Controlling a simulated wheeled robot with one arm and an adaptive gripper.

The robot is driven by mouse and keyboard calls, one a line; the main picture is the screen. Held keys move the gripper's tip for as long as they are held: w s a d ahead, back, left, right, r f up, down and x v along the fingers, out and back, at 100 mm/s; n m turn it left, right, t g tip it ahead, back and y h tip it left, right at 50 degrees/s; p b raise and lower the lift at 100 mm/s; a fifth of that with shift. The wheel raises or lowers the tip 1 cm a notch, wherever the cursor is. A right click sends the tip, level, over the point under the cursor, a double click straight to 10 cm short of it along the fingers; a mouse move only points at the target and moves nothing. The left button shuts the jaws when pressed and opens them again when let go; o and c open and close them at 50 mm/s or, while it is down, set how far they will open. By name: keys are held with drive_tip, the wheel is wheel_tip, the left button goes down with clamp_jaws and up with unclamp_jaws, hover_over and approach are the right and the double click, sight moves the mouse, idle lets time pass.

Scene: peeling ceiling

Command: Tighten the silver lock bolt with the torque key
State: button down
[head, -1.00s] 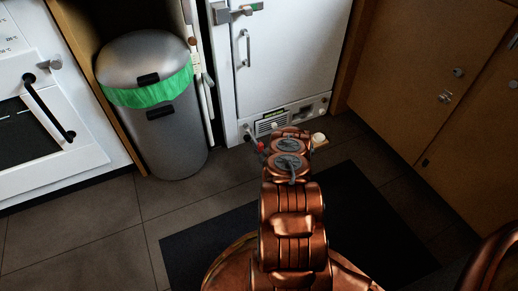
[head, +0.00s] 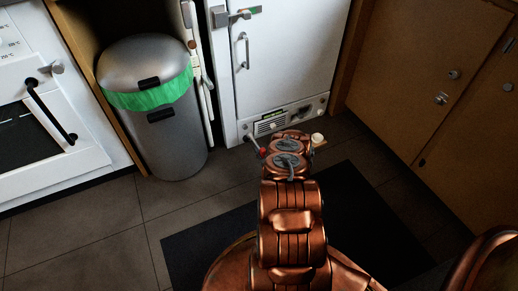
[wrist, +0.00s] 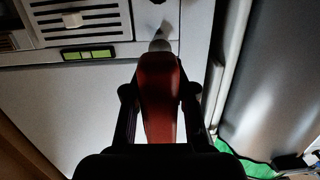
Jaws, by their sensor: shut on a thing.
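A red-handled tool (wrist: 160,95), which looks like the torque key, is held between the two dark fingers of my gripper (wrist: 160,98) in the wrist view. Its pale silver tip (wrist: 160,42) points at the white appliance panel (wrist: 100,95), near a vertical seam. I cannot tell whether the tip touches anything. In the head view a bit of the red handle (head: 263,153) shows left of my copper wrist, low at the front of the white appliance (head: 285,60). My wrist hides most of the gripper there. I cannot make out the silver lock bolt for certain; the tool may cover it.
A grey bin (head: 175,140) with a green liner (head: 150,98) stands left of the appliance. A vent grille (head: 270,126) is in the appliance's lower panel. Wooden cabinets (head: 420,60) stand at the right. A black mat (head: 370,220) lies on the tiled floor.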

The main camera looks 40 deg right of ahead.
sight(257, 146)
drive_tip(key=shift+a+n+p, duration=0.1)
drive_tip(key=shift+n+p, duration=0.2)
drive_tip(key=shift+n, duration=0.3)
drive_tip(key=n, duration=0.2)
drive_tip(key=shift+f+n+h+b, duration=0.1)
drive_tip(key=shift+n+h+b, duration=0.2)
drive_tip(key=shift+h+b, duration=0.1)
drive_tip(key=n+b, duration=0.1)
drive_tip(key=n, duration=0.3)
drive_tip(key=shift+h+b, duration=0.3)
drive_tip(key=shift+h, duration=0.1)
drive_tip(key=shift+d+n, duration=0.25)
drive_tip(key=shift+n, duration=0.45)
drive_tip(key=shift+w, duration=0.1)
drive_tip(key=shift+b+x, duration=0.45)
drive_tip(key=shift+x, duration=1.1)
drive_tip(key=shift+w+a+r, duration=0.1)
drive_tip(key=shift+w+r, duration=0.05)
drive_tip(key=shift+r, duration=0.1)
